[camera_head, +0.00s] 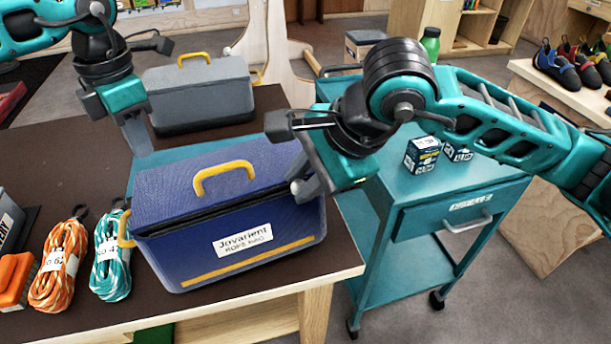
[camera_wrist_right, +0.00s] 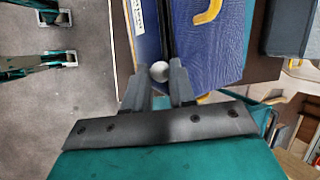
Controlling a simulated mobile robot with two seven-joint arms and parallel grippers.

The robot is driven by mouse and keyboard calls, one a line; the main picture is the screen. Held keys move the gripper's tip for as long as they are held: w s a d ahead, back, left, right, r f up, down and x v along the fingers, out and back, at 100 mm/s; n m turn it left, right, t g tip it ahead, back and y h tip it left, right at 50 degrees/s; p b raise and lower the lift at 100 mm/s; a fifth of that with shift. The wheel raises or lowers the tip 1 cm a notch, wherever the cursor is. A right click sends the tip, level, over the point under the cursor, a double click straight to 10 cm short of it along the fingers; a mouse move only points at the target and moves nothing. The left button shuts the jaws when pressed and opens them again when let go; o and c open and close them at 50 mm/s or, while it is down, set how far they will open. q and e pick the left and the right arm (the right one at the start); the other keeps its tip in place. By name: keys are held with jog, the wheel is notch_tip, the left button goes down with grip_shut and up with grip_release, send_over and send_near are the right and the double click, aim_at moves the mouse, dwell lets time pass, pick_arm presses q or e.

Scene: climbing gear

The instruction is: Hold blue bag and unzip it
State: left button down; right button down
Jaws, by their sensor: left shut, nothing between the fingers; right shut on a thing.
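The blue rope bag (camera_head: 228,213) stands on the dark table, with a yellow handle (camera_head: 224,177) on its lid and a white label on its front. A dark zip line runs along the seam below the lid. My right gripper (camera_head: 305,190) is at the bag's right end. In the right wrist view my right gripper (camera_wrist_right: 167,88) is shut on a round grey zip pull (camera_wrist_right: 159,71) at the seam of the bag (camera_wrist_right: 200,50). My left gripper (camera_head: 140,150) is shut and empty, behind the bag's back left corner and apart from the handle.
A grey bag (camera_head: 200,95) stands behind the blue one. Orange (camera_head: 60,265) and teal (camera_head: 110,255) rope coils lie left of it on the table (camera_head: 60,165). A teal cart (camera_head: 440,200) with small boxes (camera_head: 422,154) stands at the right, under my right arm.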

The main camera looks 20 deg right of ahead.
jog(key=c, duration=0.9)
grip_release()
jog(key=shift+o, duration=0.2)
jog(key=shift+r, duration=0.1)
